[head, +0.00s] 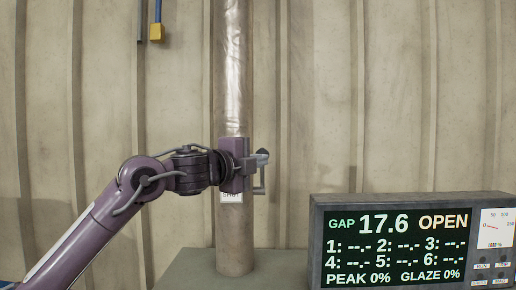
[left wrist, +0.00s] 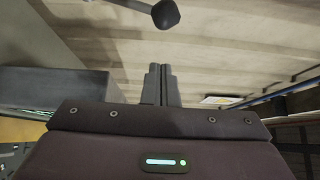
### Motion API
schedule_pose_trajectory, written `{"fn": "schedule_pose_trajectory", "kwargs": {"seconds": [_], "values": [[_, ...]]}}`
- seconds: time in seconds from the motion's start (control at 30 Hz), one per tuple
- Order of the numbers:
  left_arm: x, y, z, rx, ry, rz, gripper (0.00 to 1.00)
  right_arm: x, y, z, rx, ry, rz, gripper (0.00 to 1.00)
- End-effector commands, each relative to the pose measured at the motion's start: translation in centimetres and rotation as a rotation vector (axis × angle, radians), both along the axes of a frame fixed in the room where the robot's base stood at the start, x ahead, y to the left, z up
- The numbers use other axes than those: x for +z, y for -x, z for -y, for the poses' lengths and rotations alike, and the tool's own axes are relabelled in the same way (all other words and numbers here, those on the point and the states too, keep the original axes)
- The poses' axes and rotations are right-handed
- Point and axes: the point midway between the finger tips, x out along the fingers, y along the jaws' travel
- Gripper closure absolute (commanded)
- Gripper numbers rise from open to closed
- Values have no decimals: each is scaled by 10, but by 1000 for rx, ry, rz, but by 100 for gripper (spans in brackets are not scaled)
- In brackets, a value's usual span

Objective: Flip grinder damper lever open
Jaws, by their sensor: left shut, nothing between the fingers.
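The damper lever shows in the left wrist view as a grey rod ending in a dark knob (left wrist: 165,14), at the top of the picture. My left gripper (head: 250,166) is in front of the pipe, close to the knob, and hides part of the lever. Its two fingers (left wrist: 158,85) are together and empty in the left wrist view, with the knob apart from their tips. A white label (head: 231,197) on the pipe is partly hidden. My right gripper is not in view.
A display box (head: 412,246) reading GAP 17.6 OPEN stands at the lower right. The pipe stands on a grey surface (head: 190,272) before a ribbed wall (head: 400,100). Space between pipe and display is clear.

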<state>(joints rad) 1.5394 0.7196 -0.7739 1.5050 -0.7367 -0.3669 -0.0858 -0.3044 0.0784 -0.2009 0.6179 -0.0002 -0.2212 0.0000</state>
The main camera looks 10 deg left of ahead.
Motion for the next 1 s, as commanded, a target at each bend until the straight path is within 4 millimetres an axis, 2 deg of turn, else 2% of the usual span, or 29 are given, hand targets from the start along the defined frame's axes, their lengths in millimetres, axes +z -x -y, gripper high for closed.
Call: {"fn": "schedule_pose_trajectory", "kwargs": {"seconds": [0.03,0.1,0.3,0.73,1.0], "values": [[4,-9,5,-1,0,-2,100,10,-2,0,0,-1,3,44],[5,-20,-3,4,1,-4,100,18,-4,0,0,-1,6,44],[3,-39,-10,1,0,-1,100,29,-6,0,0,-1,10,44],[1,-43,-11,0,0,1,100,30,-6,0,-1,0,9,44],[16,-57,-14,0,2,-1,100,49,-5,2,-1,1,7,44]]}}
